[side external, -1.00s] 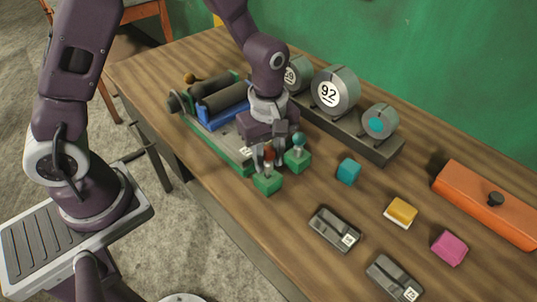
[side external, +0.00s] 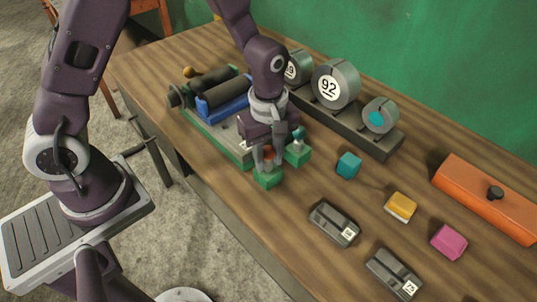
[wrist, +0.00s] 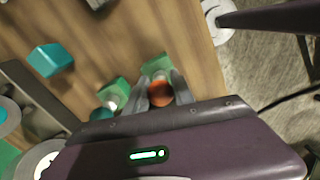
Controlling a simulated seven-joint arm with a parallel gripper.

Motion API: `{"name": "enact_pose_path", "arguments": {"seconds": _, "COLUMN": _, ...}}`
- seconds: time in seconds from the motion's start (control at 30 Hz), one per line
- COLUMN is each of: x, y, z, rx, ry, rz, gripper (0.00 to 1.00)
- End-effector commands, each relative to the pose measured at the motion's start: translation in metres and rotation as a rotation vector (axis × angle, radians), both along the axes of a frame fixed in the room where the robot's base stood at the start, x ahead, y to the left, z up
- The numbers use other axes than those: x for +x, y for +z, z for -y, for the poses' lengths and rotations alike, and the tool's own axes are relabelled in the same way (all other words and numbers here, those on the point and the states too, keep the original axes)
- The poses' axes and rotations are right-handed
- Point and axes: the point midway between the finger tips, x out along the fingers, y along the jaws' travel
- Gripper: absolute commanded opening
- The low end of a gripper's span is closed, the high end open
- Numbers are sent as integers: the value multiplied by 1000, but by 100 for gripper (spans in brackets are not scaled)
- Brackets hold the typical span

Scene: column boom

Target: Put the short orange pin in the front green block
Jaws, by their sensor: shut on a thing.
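My gripper (side external: 267,165) points down, shut on the short orange pin (side external: 268,153), whose round orange head shows between the fingers. The fingertips are right over the front green block (side external: 268,179), at or very near its top. In the wrist view the orange head (wrist: 160,92) sits between the fingers, with the front green block (wrist: 154,65) just beyond. The pin's lower end is hidden, so I cannot tell how deep it sits in the block. A second green block (side external: 298,155) with a teal-headed pin (side external: 299,133) stands close behind to the right.
A tray with dark rollers (side external: 215,110) lies to the left. A dark rack (side external: 365,140) with round weights stands behind. A teal cube (side external: 349,165), yellow block (side external: 401,206), pink block (side external: 449,242), dark blocks (side external: 334,224) and an orange box (side external: 485,200) lie to the right.

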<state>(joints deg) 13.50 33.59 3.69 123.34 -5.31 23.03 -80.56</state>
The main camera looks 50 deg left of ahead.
Motion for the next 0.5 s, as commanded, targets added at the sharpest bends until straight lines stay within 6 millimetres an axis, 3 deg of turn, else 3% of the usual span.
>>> {"name": "enact_pose_path", "arguments": {"seconds": 0.03, "x": 0, "y": 0, "z": 0, "rx": 0, "ry": 0, "rz": 0, "gripper": 0}}
{"name": "enact_pose_path", "arguments": {"seconds": 0.07, "x": 0, "y": 0, "z": 0, "rx": 0, "ry": 0, "rz": 0, "gripper": 34}}
{"name": "enact_pose_path", "arguments": {"seconds": 0.17, "x": 0, "y": 0, "z": 0, "rx": 0, "ry": 0, "rz": 0, "gripper": 53}}
{"name": "enact_pose_path", "arguments": {"seconds": 0.5, "x": 1, "y": 5, "z": 0, "rx": -1, "ry": 0, "rz": 2, "gripper": 55}}
